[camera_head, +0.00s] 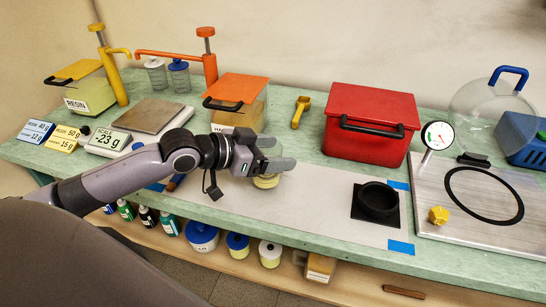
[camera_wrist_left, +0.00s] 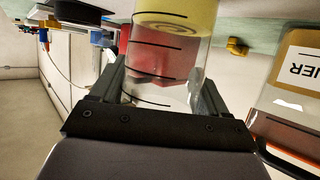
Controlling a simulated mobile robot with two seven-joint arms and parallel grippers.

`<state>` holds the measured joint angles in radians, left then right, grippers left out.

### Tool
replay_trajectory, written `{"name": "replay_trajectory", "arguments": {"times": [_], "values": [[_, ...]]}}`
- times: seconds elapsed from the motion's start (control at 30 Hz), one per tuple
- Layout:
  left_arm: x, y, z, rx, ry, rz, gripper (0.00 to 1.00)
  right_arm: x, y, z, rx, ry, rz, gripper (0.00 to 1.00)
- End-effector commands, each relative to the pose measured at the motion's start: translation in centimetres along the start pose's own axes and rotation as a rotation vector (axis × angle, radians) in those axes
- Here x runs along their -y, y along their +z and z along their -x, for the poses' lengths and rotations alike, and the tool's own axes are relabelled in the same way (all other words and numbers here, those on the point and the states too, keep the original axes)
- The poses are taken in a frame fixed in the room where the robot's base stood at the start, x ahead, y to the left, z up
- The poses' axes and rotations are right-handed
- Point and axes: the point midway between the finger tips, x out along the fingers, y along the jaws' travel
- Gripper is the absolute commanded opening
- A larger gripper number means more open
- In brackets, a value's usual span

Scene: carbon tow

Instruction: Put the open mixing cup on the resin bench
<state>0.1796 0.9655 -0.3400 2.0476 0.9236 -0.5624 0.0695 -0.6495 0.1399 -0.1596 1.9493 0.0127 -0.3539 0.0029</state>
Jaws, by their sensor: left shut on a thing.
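My left gripper (camera_head: 277,162) is over the front middle of the green resin bench (camera_head: 316,152), shut on the open mixing cup (camera_head: 267,181). In the head view the fingers hide most of the cup; only its pale yellow lower part shows. In the left wrist view the clear cup (camera_wrist_left: 167,50) has dark measuring lines and yellow at its base, and stands between the two fingers (camera_wrist_left: 160,88). Its base is close above or on the grey sheet (camera_head: 310,205); I cannot tell whether it touches. My right gripper is not in view.
A scale (camera_head: 152,116) reading -23 g stands left, and an orange-lidded container (camera_head: 236,98) behind the gripper. A red box (camera_head: 371,124) and yellow scoop (camera_head: 300,111) are farther back. A black ring mould (camera_head: 378,199) sits right on the sheet, beside a metal plate (camera_head: 450,215).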

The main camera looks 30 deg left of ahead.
Motion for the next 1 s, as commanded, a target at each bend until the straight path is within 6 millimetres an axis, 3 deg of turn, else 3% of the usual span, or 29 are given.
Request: {"name": "replay_trajectory", "arguments": {"times": [0.1, 0.47, 0.5, 0.57, 1.0], "values": [[0.0, 1.2, -0.5, -0.001, -0.001, -0.001, 0.38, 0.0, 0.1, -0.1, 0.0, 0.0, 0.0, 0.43], [0.0, 1.5, -0.6, -0.001, -0.001, -0.001, 0.38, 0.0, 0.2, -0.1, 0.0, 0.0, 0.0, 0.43], [0.0, 1.6, -0.7, -0.001, 0.0, -0.001, 0.78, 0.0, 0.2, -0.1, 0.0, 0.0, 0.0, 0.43], [0.0, 1.6, -0.6, -0.001, 0.0, -0.001, 0.98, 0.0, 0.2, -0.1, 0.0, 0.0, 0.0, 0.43], [0.1, 1.3, 0.4, 0.002, -0.003, -0.002, 1.0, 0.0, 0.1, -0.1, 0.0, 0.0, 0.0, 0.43]]}}
